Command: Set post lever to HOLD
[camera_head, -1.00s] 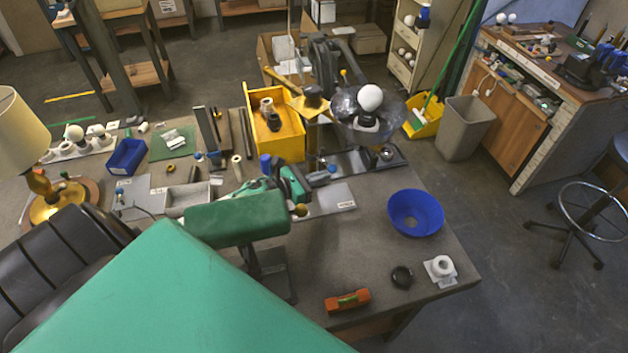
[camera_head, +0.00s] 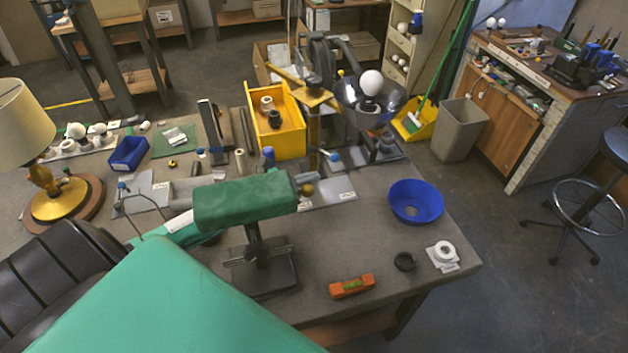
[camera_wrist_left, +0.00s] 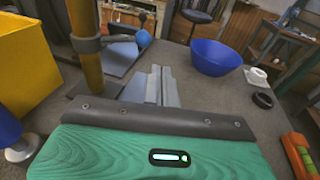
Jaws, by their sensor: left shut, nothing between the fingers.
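The upright yellow post (camera_head: 313,128) stands on the workbench and shows large at the left of the left wrist view (camera_wrist_left: 86,55). Its lever, a short arm ending in a blue ball (camera_head: 335,157), sticks out to the right; the ball also shows in the wrist view (camera_wrist_left: 143,38), beside a grey collar (camera_wrist_left: 87,44) on the post. No HOLD marking is readable. My left gripper (camera_wrist_left: 163,82) is shut and empty, its grey fingers low, right of the post and apart from the lever. In the head view it is mostly hidden behind the green padded stand. My right gripper is not in view.
The green padded stand (camera_head: 245,200) rises in front of my left gripper. A black reflector with a white bulb (camera_head: 370,83) is at the right.

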